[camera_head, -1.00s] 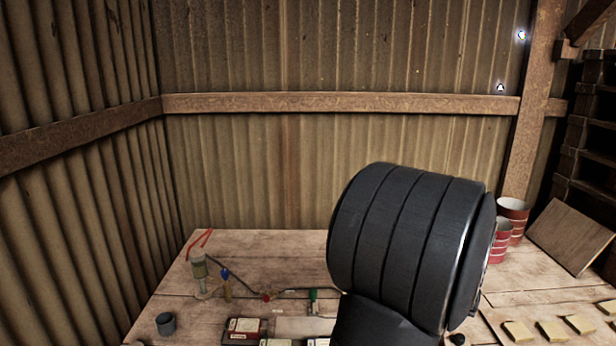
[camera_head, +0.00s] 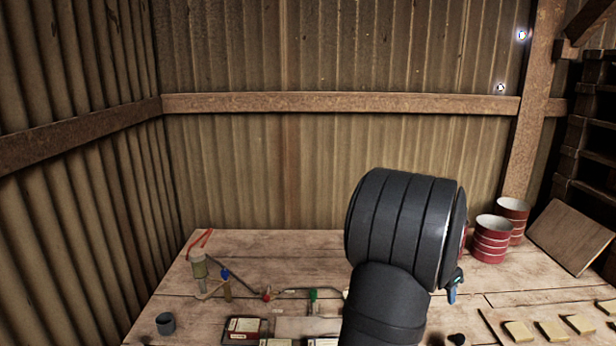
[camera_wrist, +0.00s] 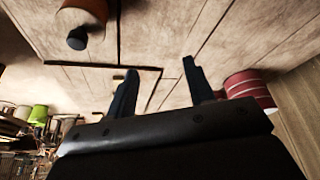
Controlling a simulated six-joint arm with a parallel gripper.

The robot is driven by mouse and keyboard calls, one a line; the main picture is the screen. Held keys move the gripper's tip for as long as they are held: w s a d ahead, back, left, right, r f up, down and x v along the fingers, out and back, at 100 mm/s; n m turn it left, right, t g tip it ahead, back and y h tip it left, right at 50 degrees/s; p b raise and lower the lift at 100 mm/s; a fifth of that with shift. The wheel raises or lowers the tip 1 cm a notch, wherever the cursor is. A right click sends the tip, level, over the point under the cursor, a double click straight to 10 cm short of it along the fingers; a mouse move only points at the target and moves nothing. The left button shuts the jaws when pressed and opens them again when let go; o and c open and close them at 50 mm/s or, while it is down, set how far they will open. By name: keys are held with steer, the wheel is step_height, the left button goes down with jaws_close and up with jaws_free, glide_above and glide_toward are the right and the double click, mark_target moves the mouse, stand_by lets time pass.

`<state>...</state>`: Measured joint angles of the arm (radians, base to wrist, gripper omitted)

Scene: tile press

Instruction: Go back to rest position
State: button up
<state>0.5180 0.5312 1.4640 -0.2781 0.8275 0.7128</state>
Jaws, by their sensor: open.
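My gripper (camera_wrist: 158,88) shows in the wrist view with two dark fingers spread apart. Nothing is between them, and bare wooden boards lie beyond. In the head view my black arm link blocks the middle right of the table. One blue-grey fingertip (camera_head: 454,286) shows at its right side. The rest of the gripper is hidden there.
The wooden table (camera_head: 285,245) holds valves and pipes (camera_head: 268,294), a grey cup (camera_head: 166,324) and dark boxes (camera_head: 245,328) at left. Red-striped cans (camera_head: 491,240), a leaning board (camera_head: 572,236) and pale tiles (camera_head: 552,330) are at right. Corrugated walls (camera_head: 240,170) stand behind.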

steer(key=shift+m+g, duration=0.3)
steer(key=shift+m, duration=0.3)
steer(key=shift+w+a+f, duration=0.2)
steer(key=shift+w+f, duration=0.05)
steer(key=shift+w, duration=0.35)
steer(key=shift+w+a+f, duration=0.2)
steer(key=shift+w+a, duration=0.05)
steer(key=shift+w, duration=0.35)
steer(key=shift+w+a+f, duration=0.2)
steer(key=shift+w+f, duration=0.05)
steer(key=shift+w, duration=0.35)
steer(key=s+r+n+t+y, duration=0.1)
steer(key=s+n, duration=0.4)
steer(key=s, duration=0.4)
steer(key=shift+d+t, duration=0.15)
steer(key=shift+t, duration=0.25)
steer(key=shift+s+r+n, duration=0.1)
steer(key=shift+n, duration=0.2)
